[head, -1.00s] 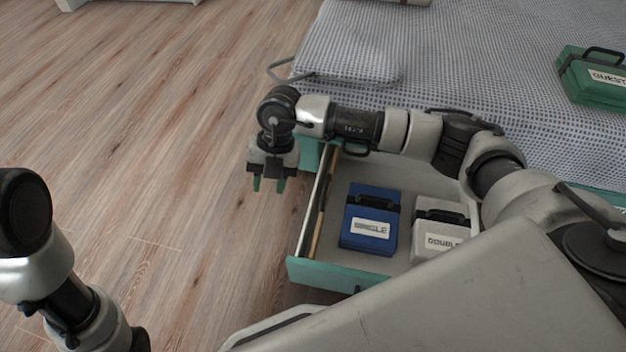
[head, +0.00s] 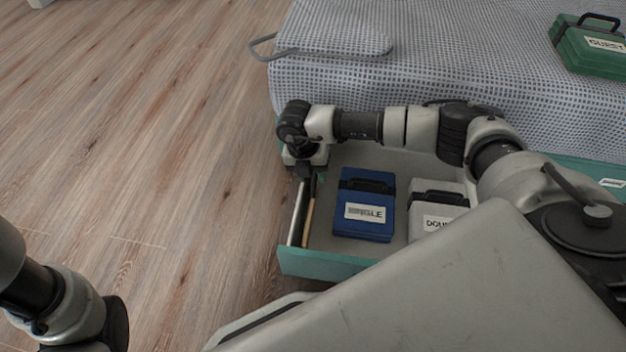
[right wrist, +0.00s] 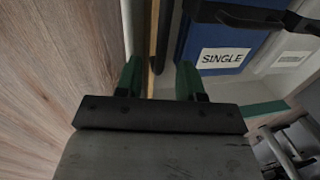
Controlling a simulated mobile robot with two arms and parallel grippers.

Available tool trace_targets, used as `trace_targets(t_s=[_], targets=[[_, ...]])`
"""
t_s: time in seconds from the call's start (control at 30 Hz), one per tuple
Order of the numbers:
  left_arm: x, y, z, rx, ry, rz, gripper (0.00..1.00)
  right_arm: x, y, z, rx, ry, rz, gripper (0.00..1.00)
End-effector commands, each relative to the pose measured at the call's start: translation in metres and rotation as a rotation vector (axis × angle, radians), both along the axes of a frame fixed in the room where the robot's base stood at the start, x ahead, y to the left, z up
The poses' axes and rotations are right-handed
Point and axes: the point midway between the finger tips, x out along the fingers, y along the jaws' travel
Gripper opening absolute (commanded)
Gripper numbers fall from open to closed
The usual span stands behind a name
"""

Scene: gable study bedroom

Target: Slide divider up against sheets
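The drawer (head: 335,266) stands open below the bed. The divider, seen as a thin wooden strip with a dark face (head: 309,222), stands along its left side. It also shows in the right wrist view (right wrist: 154,40). A blue case labelled SINGLE (head: 363,192) sits to its right with a gap between, and a grey case labelled DOUBLE (head: 436,199) is further right. My right gripper (right wrist: 158,82) is open, its green fingers on either side of the divider; I cannot tell whether they touch it. My left gripper is out of view; only its arm shows.
A green case labelled GUEST (head: 590,50) lies on the bed (head: 450,60). A grey loop (head: 270,45) juts from the bed's left corner. The wooden floor (head: 140,120) left of the drawer is clear.

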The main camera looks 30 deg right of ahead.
Motion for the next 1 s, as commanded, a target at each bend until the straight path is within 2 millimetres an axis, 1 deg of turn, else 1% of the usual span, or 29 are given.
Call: trace_targets(t_s=[0.03, 0.1, 0.4, 0.47, 0.6, 0.67, 0.9, 1.0], targets=[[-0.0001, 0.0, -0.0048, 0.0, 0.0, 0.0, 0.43, -0.0004, -0.0007, -0.0058, 0.0, 0.0, 0.0, 0.38], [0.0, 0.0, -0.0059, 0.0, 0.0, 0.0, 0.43, -0.0007, -0.0011, -0.008, 0.001, -0.001, 0.0, 0.38], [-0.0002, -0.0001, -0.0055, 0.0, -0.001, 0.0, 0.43, -0.0009, -0.0012, -0.0082, 0.001, -0.001, 0.0, 0.38], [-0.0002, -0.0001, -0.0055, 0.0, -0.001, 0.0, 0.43, -0.0009, -0.0012, -0.0082, 0.001, -0.001, 0.0, 0.29], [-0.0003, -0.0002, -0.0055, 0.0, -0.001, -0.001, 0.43, -0.0009, -0.0011, -0.0081, 0.001, 0.0, 0.001, 0.07], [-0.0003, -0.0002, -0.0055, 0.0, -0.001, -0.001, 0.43, -0.0009, -0.0011, -0.0081, 0.001, 0.0, 0.001, 0.0], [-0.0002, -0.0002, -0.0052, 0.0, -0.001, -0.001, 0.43, -0.001, -0.0012, -0.0078, 0.001, 0.0, 0.001, 0.0], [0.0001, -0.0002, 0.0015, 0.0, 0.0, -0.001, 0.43, -0.0047, -0.0065, -0.0056, 0.0, 0.001, -0.001, 0.0]])
